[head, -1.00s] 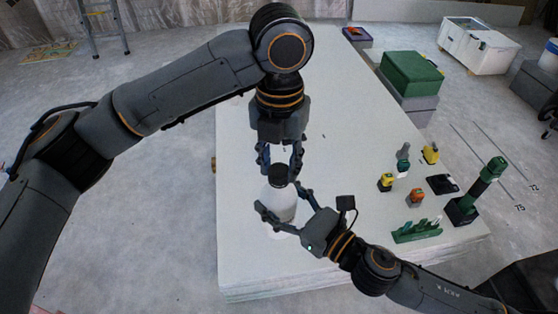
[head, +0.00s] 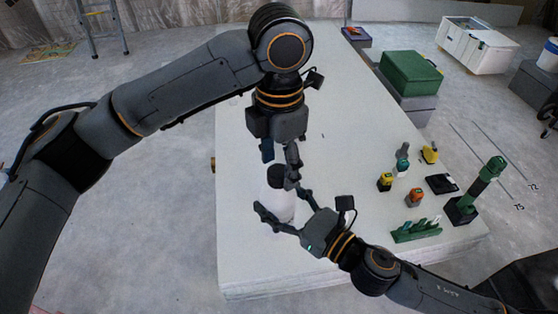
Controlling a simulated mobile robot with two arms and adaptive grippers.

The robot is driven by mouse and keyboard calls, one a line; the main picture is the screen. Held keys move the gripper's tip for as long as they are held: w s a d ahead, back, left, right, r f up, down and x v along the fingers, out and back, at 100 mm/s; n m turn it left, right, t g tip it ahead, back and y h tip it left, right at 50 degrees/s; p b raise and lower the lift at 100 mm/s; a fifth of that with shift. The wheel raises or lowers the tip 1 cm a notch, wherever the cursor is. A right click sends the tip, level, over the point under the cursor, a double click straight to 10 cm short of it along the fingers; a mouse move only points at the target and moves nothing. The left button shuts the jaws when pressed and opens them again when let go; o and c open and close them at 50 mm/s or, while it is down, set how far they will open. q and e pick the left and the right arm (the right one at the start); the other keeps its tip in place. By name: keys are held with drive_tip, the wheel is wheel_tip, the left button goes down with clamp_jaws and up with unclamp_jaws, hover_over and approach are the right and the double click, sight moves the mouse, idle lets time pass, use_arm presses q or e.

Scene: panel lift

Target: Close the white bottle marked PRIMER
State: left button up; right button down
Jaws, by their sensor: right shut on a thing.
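The white bottle (head: 281,206) stands upright near the front left of the white table, with a dark cap (head: 276,174) at its mouth. I cannot tell how tightly the cap sits, and no lettering is readable. My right gripper (head: 279,208) is shut around the bottle's body from the right, one finger across its front. My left gripper (head: 280,168) points down from above at the cap. Its fingers stand apart, one close by the cap's right side and one behind it to the left. The cap partly hides the far finger's tip.
Yellow and orange small items, a dark tray, a green rack (head: 416,231) and a tall green tool (head: 485,187) stand at the table's right. A green case (head: 411,73) sits on grey boxes beyond the right edge. The table's middle is clear.

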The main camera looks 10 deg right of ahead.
use_arm(q)
drive_tip(key=shift+s+r, duration=0.1)
drive_tip(key=shift+r, duration=2.2)
drive_tip(key=shift+c, duration=0.4)
